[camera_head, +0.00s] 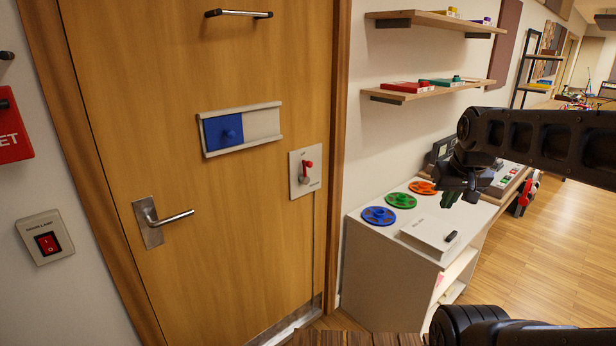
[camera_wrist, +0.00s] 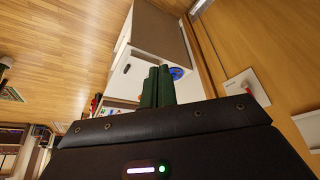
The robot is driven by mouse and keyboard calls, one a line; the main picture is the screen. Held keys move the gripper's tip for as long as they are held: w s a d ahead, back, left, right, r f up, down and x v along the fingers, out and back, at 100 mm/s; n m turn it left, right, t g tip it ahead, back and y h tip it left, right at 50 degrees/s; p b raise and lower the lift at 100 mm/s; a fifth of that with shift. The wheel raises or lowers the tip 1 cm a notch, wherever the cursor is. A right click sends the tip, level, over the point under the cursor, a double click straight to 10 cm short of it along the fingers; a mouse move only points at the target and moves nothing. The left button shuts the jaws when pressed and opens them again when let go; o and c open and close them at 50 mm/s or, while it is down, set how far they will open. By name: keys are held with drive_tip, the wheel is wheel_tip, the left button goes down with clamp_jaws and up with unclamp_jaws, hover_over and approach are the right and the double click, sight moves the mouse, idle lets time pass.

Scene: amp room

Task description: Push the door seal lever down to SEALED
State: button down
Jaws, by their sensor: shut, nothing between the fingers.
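The door seal lever (camera_head: 308,167) has a red handle on a pale plate (camera_head: 297,185) fixed to the right side of the wooden door (camera_head: 240,250). Its handle points up. The plate's small lettering is too small to read. In the wrist view the plate (camera_wrist: 241,82) shows at the right, on the door. My gripper (camera_head: 450,200) is shut and empty, above the white cabinet, to the right of the lever and well apart from it. In the wrist view its green fingers (camera_wrist: 158,86) are together, with nothing between them.
A white cabinet (camera_head: 372,265) stands right of the door, with blue (camera_head: 379,215), green (camera_head: 402,200) and orange (camera_head: 423,187) reels and a white box (camera_head: 430,237) on top. A door handle (camera_head: 172,219) and a blue slider (camera_head: 223,132) are on the door. Shelves (camera_head: 430,88) hang above the cabinet.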

drive_tip(key=c, duration=2.1)
unclamp_jaws()
drive_tip(key=o, duration=0.3)
drive_tip(key=shift+w, duration=0.1)
drive_tip(key=o, duration=0.6)
drive_tip(key=w, duration=0.3)
drive_tip(key=shift+r+t, duration=0.1)
drive_tip(key=shift+t, duration=0.2)
drive_tip(key=w+a+f+n+t+y, duration=0.1)
drive_tip(key=w+a+n+t, duration=0.25)
drive_tip(key=w, duration=0.95)
drive_tip(key=w+a+f+n+t+y, duration=0.15)
drive_tip(key=w+a, duration=0.25)
drive_tip(key=w, duration=0.8)
drive_tip(key=n+t+y, duration=0.3)
drive_tip(key=n+y, duration=0.5)
drive_tip(key=y, duration=0.2)
approach(306, 163)
drive_tip(key=w, duration=0.2)
drive_tip(key=x, duration=1)
drive_tip(key=shift+s+f, duration=0.1)
drive_tip(key=shift+f, duration=0.3)
